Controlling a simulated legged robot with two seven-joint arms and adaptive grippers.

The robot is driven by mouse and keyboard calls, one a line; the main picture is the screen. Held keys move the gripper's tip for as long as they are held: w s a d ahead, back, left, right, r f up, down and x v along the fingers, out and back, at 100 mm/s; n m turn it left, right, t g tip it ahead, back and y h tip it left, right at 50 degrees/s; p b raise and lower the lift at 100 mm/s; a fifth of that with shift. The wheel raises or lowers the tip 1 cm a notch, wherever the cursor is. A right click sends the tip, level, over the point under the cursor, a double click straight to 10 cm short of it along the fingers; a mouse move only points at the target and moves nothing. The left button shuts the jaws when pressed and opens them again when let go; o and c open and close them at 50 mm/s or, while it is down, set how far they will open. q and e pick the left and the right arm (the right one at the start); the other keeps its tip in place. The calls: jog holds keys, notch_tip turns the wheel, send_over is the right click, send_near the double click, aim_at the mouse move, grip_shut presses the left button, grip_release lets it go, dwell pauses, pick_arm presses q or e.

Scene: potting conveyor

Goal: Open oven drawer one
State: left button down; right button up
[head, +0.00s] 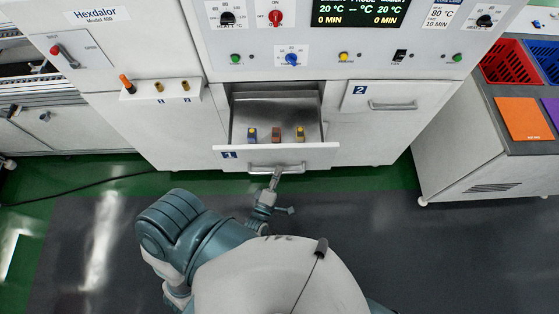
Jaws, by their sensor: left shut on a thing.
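Oven drawer one (330,151), with a blue "1" label on its front, is pulled out from the white oven. Its metal inside (275,105) shows, and several small blocks with coloured tops stand in a row near its front. My left gripper (275,178) is at the drawer's handle (262,169) and shut on it. The fingertips are small in the view. Drawer two (392,97), to the right, is closed. My right gripper is not in view.
The oven's control panel (330,40) with knobs and a display is above the drawers. A cabinet (480,160) with red and blue baskets (510,62) stands at the right. A dark cable (75,190) lies on the floor at the left. The floor in front is otherwise open.

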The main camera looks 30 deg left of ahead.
pick_arm(q)
jog(key=shift+s+f, duration=0.1)
jog(key=shift+s, duration=0.5)
jog(key=c, duration=1.2)
grip_release()
jog(key=shift+a, duration=0.35)
jog(key=v, duration=1.2)
jog(key=shift+s+a, duration=0.1)
jog(key=shift+a, duration=0.05)
jog(key=shift+d, duration=0.3)
